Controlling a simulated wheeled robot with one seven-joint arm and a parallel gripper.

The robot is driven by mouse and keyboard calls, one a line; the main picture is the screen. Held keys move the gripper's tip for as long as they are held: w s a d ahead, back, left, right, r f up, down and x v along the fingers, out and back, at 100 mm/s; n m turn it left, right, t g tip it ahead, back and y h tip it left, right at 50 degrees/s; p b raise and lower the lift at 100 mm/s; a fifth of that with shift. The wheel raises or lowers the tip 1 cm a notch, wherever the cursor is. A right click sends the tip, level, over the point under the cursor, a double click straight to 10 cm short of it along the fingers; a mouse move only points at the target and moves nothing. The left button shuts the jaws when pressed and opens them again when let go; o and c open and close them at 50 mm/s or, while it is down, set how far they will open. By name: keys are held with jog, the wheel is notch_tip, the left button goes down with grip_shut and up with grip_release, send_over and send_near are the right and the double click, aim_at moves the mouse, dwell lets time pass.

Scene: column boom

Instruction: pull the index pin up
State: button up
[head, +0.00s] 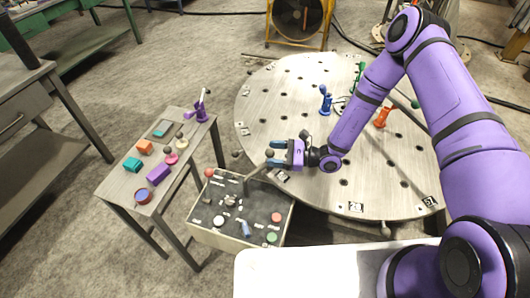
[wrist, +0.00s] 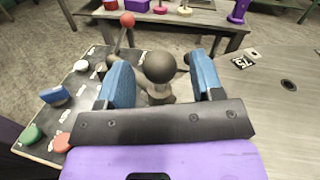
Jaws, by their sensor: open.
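In the head view a dark knob (head: 269,153) shows at the near left rim of the round table. My gripper (head: 276,152) is open, with its blue fingers pointing left, one on each side of the knob. In the wrist view the fingers of my gripper (wrist: 162,82) flank the knob with visible gaps. The lower part of the pin is partly hidden by the gripper body.
The perforated round table (head: 290,90) carries a blue clamp (head: 325,100) and an orange one (head: 382,117). A control box (head: 205,232) with buttons and a red-balled lever (wrist: 127,20) stands close by. A side table (head: 120,186) holds several small objects.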

jog(key=shift+w+a, duration=0.15)
jog(key=shift+a, duration=0.7)
jog(key=shift+w+a, duration=0.1)
jog(key=shift+a, duration=0.75)
